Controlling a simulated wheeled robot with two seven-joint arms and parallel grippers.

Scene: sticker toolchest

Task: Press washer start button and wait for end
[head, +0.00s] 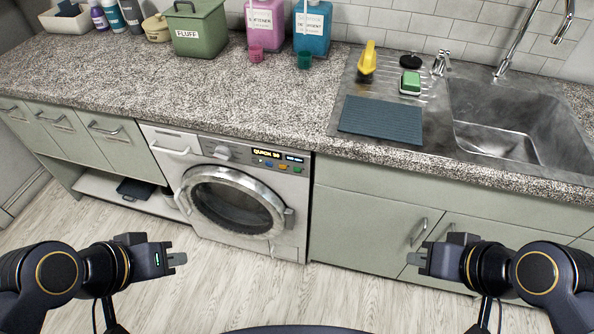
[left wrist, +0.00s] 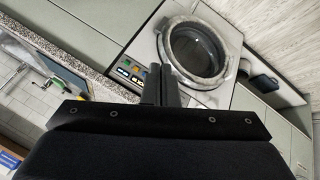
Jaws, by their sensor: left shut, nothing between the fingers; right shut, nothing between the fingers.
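A white front-loading washer (head: 161,162) is built in under the counter, and its round door (head: 232,203) looks shut. Its control panel has a knob, a lit display (head: 267,153) that seems to read "QUICK 30", and a row of small coloured buttons (head: 283,167). The washer door (left wrist: 198,48) and the coloured buttons (left wrist: 126,70) also show in the left wrist view. My left gripper (head: 184,259) is shut and empty, in front of and below the washer, apart from it. My right gripper (head: 410,259) is shut and empty in front of the cabinets right of the washer.
A speckled counter (head: 200,90) runs above the washer. On it stand a green "FLUFF" bin (head: 196,22), pink (head: 265,20) and blue (head: 312,30) detergent dispensers, and a sink (head: 520,105) at right. Cabinets (head: 362,220) flank the washer. The floor in front is clear.

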